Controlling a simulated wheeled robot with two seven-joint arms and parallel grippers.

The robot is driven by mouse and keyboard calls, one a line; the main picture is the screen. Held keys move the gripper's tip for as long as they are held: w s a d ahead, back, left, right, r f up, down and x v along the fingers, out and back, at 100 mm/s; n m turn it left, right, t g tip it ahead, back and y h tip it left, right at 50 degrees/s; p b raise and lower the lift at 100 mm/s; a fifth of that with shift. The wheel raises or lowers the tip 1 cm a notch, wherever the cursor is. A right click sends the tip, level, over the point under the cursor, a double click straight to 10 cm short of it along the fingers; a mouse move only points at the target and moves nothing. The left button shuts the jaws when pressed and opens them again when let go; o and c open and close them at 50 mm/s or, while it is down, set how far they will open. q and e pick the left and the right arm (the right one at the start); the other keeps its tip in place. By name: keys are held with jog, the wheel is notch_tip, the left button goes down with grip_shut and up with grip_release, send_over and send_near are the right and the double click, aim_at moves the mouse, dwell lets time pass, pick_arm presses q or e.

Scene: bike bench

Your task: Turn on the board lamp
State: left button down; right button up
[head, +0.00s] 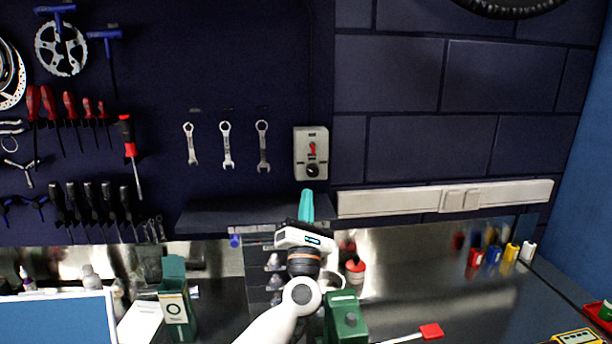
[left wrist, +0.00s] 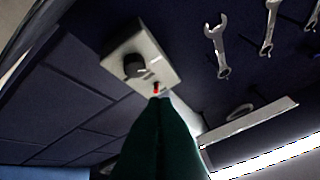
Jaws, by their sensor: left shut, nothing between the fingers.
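A light grey switch box (head: 298,160) is mounted on the dark wall at the right edge of the tool board. It carries a small red toggle lever (head: 312,149) above a black round knob (head: 312,170). My left gripper (head: 306,192) is shut and empty, its teal fingers pointing up just below the box. In the left wrist view the closed fingertips (left wrist: 159,99) appear right at the red lever (left wrist: 156,90), beside the box (left wrist: 153,48) and its knob (left wrist: 134,66). I cannot tell whether they touch the lever. No lamp is clearly visible.
Several wrenches (head: 226,146) hang left of the box, above a dark shelf (head: 240,215). A white wall trunking (head: 400,202) runs to the right. A green box (head: 174,300) and a green object (head: 346,318) stand on the bench below.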

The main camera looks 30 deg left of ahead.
aim_at(313, 149)
pick_arm(q)
jog(key=shift+w+a+f, duration=0.15)
jog(key=shift+w+f, duration=0.1)
jog(key=shift+f, duration=0.2)
pick_arm(e)
jog(key=shift+w+a+f, duration=0.4)
jog(key=shift+w+f, duration=0.05)
jog(key=shift+w, duration=0.05)
pick_arm(q)
jog(key=shift+r, duration=0.1)
jog(key=p+x, duration=0.3)
jog(key=x, duration=0.5)
jog(key=shift+w+a+r, duration=0.15)
jog(key=shift+r, duration=0.1)
jog(key=shift+w+a+r, duration=0.25)
jog(key=shift+w+a, duration=0.05)
jog(key=shift+w, duration=0.25)
pick_arm(e)
jog(key=shift+r, duration=1.7)
pick_arm(q)
jog(key=shift+s+d+r, duration=0.15)
jog(key=shift+r, duration=0.05)
pick_arm(e)
jog(key=shift+r, duration=0.1)
